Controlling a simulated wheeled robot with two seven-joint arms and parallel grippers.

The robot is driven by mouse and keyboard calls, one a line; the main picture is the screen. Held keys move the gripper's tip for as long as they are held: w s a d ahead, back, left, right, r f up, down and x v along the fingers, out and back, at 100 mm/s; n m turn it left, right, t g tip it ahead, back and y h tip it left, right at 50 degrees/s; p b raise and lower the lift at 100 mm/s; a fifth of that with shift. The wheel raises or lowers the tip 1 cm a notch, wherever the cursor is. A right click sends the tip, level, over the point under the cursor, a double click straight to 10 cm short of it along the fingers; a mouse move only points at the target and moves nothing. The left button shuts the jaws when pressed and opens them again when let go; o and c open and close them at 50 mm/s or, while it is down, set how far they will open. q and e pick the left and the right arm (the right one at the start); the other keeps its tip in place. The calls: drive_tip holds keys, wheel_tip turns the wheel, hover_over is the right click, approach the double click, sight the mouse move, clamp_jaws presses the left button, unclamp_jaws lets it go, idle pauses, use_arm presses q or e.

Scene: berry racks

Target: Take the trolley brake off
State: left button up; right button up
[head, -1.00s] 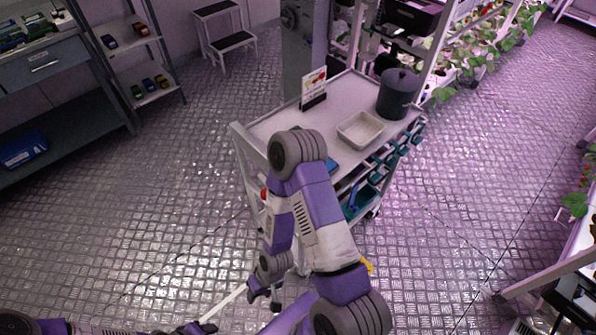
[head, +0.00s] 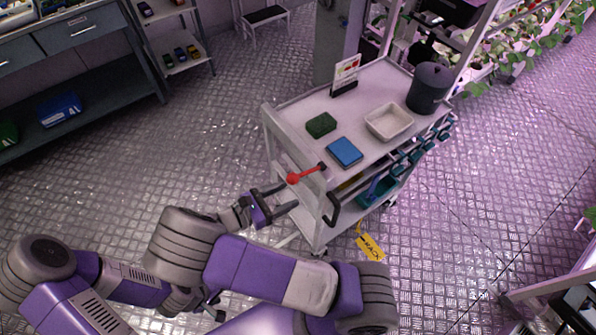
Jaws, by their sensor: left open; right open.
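The white trolley (head: 287,143) stands right of centre. A red lever (head: 309,172) with a round red knob (head: 293,179) sticks out leftward from its near end, above a black handle (head: 331,208). My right gripper (head: 284,197) is open, just below and left of the knob. Its fingers look apart from the knob, though the exact gap is hard to judge. My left gripper (head: 215,306) is low in the picture, open and partly hidden by my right arm.
On the trolley top are a green block (head: 321,125), a blue box (head: 345,152), a white tray (head: 389,122), a dark lidded pot (head: 429,88) and a sign (head: 345,75). Plant racks stand behind right. The floor left of the trolley is clear.

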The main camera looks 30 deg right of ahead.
sight(296, 176)
drive_tip(key=shift+t+h, duration=0.5)
drive_tip(key=shift+h, duration=0.2)
drive_tip(key=r, duration=0.1)
drive_tip(key=w+a+r, duration=0.1)
drive_tip(key=r, duration=0.1)
drive_tip(key=shift+w+a+r, duration=0.15)
drive_tip(key=shift+r, duration=0.15)
drive_tip(key=shift+w+d+r+n, duration=0.1)
drive_tip(key=shift+d+r+n, duration=0.05)
drive_tip(key=shift+d+n, duration=0.15)
drive_tip(key=d, duration=0.3)
drive_tip(key=d+b, duration=0.1)
drive_tip(key=d, duration=0.2)
drive_tip(key=shift+w+d, duration=0.2)
drive_tip(key=shift+d, duration=0.15)
clamp_jaws()
